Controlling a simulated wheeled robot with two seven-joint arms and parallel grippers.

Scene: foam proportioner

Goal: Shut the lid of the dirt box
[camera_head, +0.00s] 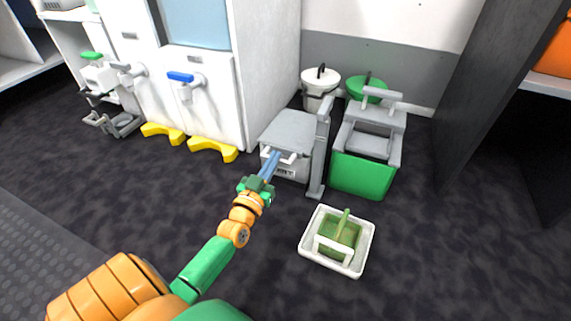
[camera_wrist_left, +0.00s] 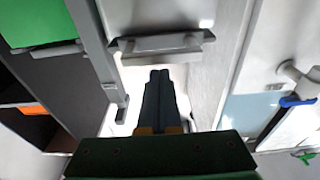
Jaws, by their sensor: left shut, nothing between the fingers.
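The grey box with a small front label, which looks like the dirt box (camera_head: 298,172), stands on the floor beside the white cabinet. Its flat grey lid (camera_head: 290,128) lies over the top; I cannot tell whether it is fully down. A pale handle bar (camera_head: 291,157) juts from its front edge and also shows in the left wrist view (camera_wrist_left: 160,43). My left gripper (camera_head: 275,155) is shut and empty, its fingertips (camera_wrist_left: 160,73) at or just in front of this bar. Contact is not clear. My right gripper is not in view.
A grey post (camera_head: 320,155) and a green bin with a grey frame (camera_head: 359,175) stand right of the box. A white tray (camera_head: 308,249) holding a green container lies in front. Yellow feet (camera_head: 213,149) stick out under the cabinet (camera_head: 216,107).

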